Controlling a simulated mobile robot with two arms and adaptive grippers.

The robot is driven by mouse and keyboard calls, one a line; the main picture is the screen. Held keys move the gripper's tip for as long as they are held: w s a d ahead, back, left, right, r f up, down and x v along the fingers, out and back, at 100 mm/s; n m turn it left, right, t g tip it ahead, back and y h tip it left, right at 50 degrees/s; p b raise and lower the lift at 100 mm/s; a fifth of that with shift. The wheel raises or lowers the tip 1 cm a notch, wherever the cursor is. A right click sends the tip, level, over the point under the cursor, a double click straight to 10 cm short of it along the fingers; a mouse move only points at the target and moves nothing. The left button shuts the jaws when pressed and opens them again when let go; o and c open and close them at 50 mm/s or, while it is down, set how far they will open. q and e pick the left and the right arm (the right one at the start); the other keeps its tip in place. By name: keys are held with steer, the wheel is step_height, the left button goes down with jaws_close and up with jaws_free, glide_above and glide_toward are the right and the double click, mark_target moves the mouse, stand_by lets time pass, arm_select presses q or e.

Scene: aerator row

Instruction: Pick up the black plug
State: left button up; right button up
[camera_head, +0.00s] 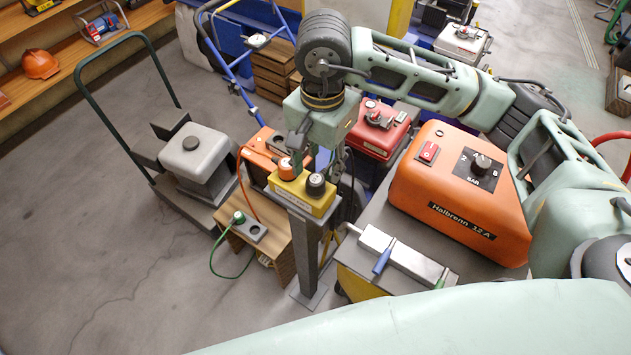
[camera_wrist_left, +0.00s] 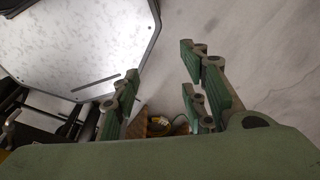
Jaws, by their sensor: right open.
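The black plug (camera_head: 316,185) stands on the right part of a yellow box (camera_head: 297,197) on top of a grey post. An orange plug (camera_head: 286,168) stands to its left on the same box. My right gripper (camera_head: 304,162) reaches down from above, just behind the plugs in the head view. It is open, and its green fingers are partly hidden by its own body. I cannot tell whether they touch either plug. My left gripper (camera_wrist_left: 160,86) shows only in its wrist view, open and empty, with its fingers wide apart.
An orange machine (camera_head: 455,195) stands to the right, and a red case (camera_head: 377,132) behind. A wooden crate (camera_head: 262,245) with a grey socket strip and green plug is at the post's left. A grey trolley (camera_head: 195,155) stands further left. The floor at left is clear.

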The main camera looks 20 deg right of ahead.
mark_target(319, 180)
steer(key=shift+w+f, duration=0.15)
steer(key=shift+f, duration=0.25)
steer(key=shift+w+d+f+p, duration=0.1)
steer(key=shift+w+f+p, duration=0.05)
steer(key=shift+f+p, duration=0.2)
steer(key=shift+f, duration=0.55)
steer(key=shift+f+p, duration=0.6)
steer(key=shift+p, duration=0.2)
steer(key=f+p, duration=0.2)
steer(key=f, duration=0.1)
steer(key=shift+w+f, duration=0.3)
steer(key=shift+w, duration=0.05)
steer(key=shift+f, duration=0.5)
arm_select(q)
steer(key=r, duration=0.3)
steer(key=shift+s+a+r, duration=0.15)
steer(key=shift+s+r, duration=0.1)
steer(key=shift+r, duration=0.1)
steer(key=shift+s, duration=0.3)
arm_select(e)
jaws_close()
